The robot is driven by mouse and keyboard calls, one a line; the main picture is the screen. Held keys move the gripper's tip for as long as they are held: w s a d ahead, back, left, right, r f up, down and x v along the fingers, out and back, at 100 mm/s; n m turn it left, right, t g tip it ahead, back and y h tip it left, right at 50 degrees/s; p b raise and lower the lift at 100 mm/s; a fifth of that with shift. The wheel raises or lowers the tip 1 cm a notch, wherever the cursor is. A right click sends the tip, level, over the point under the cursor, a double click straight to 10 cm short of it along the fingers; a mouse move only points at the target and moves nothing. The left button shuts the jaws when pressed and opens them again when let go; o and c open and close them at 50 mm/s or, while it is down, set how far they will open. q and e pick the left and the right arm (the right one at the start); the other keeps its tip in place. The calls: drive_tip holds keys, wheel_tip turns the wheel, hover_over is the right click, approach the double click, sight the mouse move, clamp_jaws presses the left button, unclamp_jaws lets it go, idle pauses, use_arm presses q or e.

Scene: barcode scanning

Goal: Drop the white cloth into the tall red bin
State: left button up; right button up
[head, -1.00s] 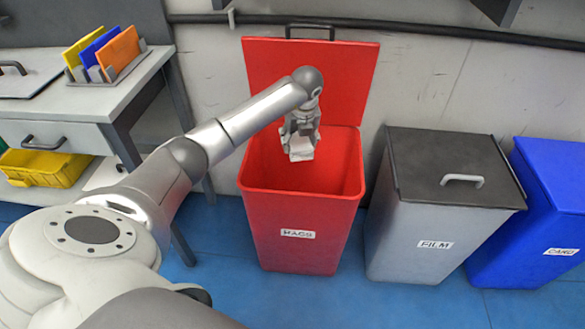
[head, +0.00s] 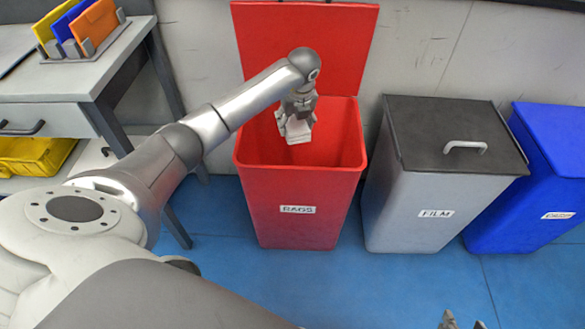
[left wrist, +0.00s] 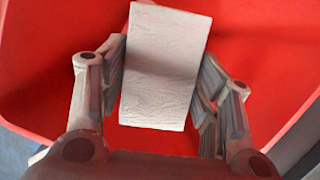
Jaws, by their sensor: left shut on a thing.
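The tall red bin (head: 300,222), labelled RAGS, stands in the middle of the head view with its lid (head: 305,48) raised against the wall. My left gripper (head: 296,122) points down over the bin's opening. It is shut on the white cloth (head: 297,131), a small folded block. In the left wrist view the cloth (left wrist: 165,68) sits between the two fingers (left wrist: 165,85), with the red bin interior (left wrist: 255,60) around and below it. My right gripper (head: 462,322) shows only as fingertips at the bottom edge; their opening is unclear.
A grey bin (head: 410,215) labelled FILM with a closed dark lid stands right of the red bin. A blue bin (head: 530,200) stands farther right. A workbench (head: 60,75) with a rack of coloured boards (head: 80,28) and a yellow crate (head: 35,155) is at left.

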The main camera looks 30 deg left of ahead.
use_arm(q)
drive_tip(key=o, duration=1)
drive_tip(key=v, duration=1.2)
